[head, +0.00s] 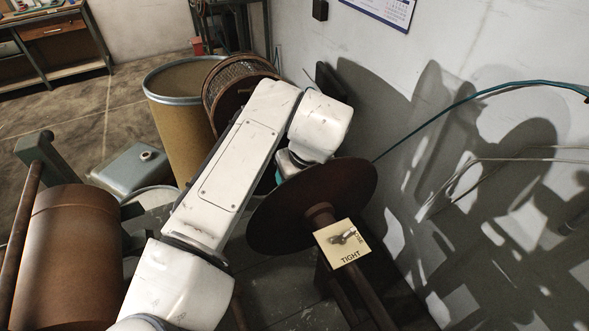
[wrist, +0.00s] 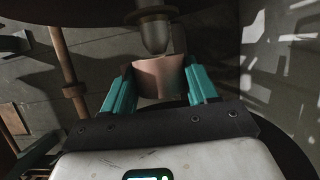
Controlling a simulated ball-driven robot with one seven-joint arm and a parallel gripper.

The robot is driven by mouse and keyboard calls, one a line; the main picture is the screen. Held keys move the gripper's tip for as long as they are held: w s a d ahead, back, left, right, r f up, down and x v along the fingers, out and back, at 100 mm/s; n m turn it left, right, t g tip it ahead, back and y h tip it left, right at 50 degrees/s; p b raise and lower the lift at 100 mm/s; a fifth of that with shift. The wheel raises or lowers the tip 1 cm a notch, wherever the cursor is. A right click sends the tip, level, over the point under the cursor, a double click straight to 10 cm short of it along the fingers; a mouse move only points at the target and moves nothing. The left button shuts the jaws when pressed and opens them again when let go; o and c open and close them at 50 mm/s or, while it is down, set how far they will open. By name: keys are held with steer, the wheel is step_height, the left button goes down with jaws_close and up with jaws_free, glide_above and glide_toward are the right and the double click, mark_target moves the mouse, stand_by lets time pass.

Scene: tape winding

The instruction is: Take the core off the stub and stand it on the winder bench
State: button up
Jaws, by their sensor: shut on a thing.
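In the wrist view my gripper (wrist: 158,78) has its two teal fingers closed on a pale pinkish-tan core (wrist: 160,76). The grey metal stub (wrist: 155,34) comes down from the top of the wrist view and its end meets the core's upper edge. I cannot tell whether the core is still around the stub or just clear of it. In the head view my arm reaches behind a large brown disc (head: 310,190). The disc hides the core and most of my gripper; only a bit of teal shows at its edge. I cannot identify the winder bench with certainty.
A card marked TIGHT (head: 342,243) hangs at the disc's shaft. A tan drum (head: 178,110) with a wire reel (head: 226,85) stands behind my arm. A brown roller (head: 70,245) is at left, a grey-green can (head: 135,168) beside it. A workbench (head: 60,30) is far left.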

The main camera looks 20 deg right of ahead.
steer(key=shift+s+d+f, duration=0.15)
steer(key=shift+s+f, duration=0.1)
steer(key=shift+s, duration=0.05)
step_height(320, 180, up, 4)
steer(key=shift+s+f+p, duration=0.1)
steer(key=shift+f+p, duration=0.15)
steer(key=shift+p, duration=0.95)
step_height(320, 180, up, 16)
steer(key=p, duration=0.5)
steer(key=shift+a+f, duration=0.1)
steer(key=shift+a, duration=0.1)
